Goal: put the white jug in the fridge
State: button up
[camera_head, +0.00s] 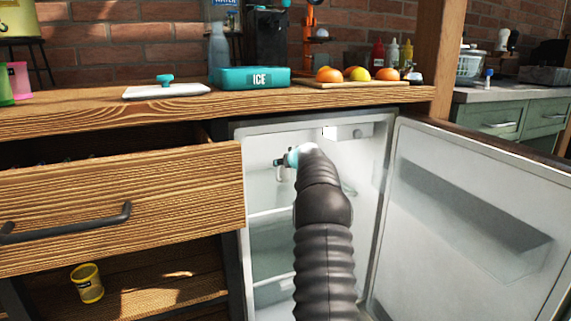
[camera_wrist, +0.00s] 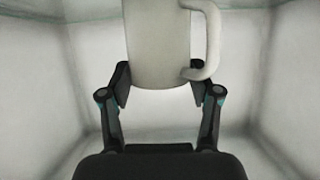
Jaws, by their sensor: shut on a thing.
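The white jug (camera_wrist: 157,45) shows in the wrist view, upright, with its handle on the right side. My gripper (camera_wrist: 157,88) is shut on the jug's body, one finger on each side. Pale walls of the fridge surround it. In the head view the fridge (camera_head: 238,190) stands open under the counter, its door (camera_head: 470,220) swung out to the right. My arm reaches into the upper part of the fridge. My gripper (camera_head: 283,162) shows there only in part, and the jug is mostly hidden or hard to make out against the white interior.
A wooden drawer (camera_head: 120,195) is pulled out left of the fridge. A shelf edge (camera_head: 270,213) lies below my gripper inside. A yellow cup (camera_head: 87,284) stands lower left.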

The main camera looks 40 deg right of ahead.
jog(key=shift+f+b, duration=0.35)
jog(key=shift+b, duration=0.1)
jog(key=o, duration=1.4)
jog(key=shift+r, duration=0.1)
jog(key=shift+s+r+p, duration=0.1)
jog(key=shift+r+p, duration=0.65)
jog(key=shift+p, duration=0.25)
jog(key=b+v, duration=0.2)
jog(key=v, duration=0.9)
jog(key=shift+s, duration=0.4)
jog(key=shift+a, duration=0.1)
